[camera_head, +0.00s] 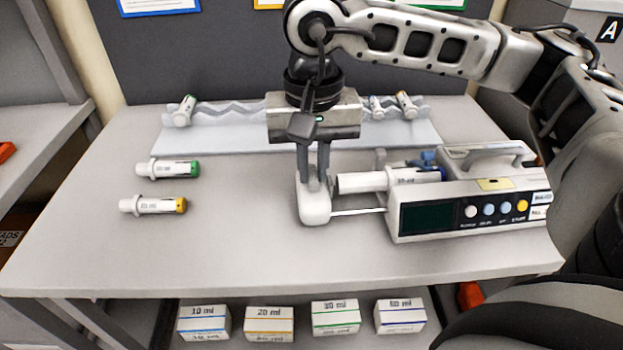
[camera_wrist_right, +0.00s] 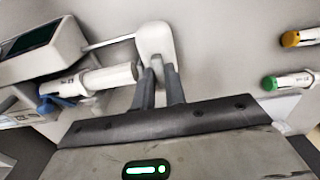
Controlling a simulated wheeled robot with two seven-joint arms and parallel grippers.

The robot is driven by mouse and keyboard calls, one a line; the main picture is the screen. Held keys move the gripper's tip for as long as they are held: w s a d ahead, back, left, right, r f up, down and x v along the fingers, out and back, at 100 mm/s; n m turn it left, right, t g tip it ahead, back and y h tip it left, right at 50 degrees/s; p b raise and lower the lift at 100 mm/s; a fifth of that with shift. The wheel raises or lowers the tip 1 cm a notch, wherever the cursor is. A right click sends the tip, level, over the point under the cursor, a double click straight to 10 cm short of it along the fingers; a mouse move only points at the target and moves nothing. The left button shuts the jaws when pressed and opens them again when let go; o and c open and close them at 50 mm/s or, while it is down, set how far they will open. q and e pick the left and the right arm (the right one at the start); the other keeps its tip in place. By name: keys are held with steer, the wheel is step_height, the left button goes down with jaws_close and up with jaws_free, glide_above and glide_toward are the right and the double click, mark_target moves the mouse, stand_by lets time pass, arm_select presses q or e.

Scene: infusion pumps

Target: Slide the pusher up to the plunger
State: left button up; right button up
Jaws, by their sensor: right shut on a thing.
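The infusion pump (camera_head: 470,200) stands at the right of the table, with a dark screen and several round buttons. A white syringe (camera_head: 362,182) with a blue tip lies in it, its plunger end toward the left. The white pusher (camera_head: 314,206) sits left of the syringe on a thin metal rod (camera_head: 358,211). My right gripper (camera_head: 314,183) points down and is shut on the top of the pusher. The wrist view also shows the pusher (camera_wrist_right: 155,42) between the fingers, close to the plunger end of the syringe (camera_wrist_right: 110,77); I cannot tell whether they touch. My left gripper is not in view.
Two loose syringes, green-ended (camera_head: 175,169) and yellow-ended (camera_head: 160,204), lie on the table at the left. A wavy rack (camera_head: 240,109) with several syringes stands at the back. Boxes (camera_head: 269,323) sit on the shelf below. The front of the table is clear.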

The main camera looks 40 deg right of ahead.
steer(key=shift+s+d, duration=0.15)
steer(key=shift+d, duration=0.1)
stand_by(0.8)
steer(key=o, duration=0.6)
steer(key=shift+c, duration=0.2)
step_height(320, 180, up, 6)
steer(key=p, duration=0.3)
steer(key=shift+f, duration=0.15)
steer(key=shift+r+p, duration=0.4)
steer(key=shift+r, duration=0.3)
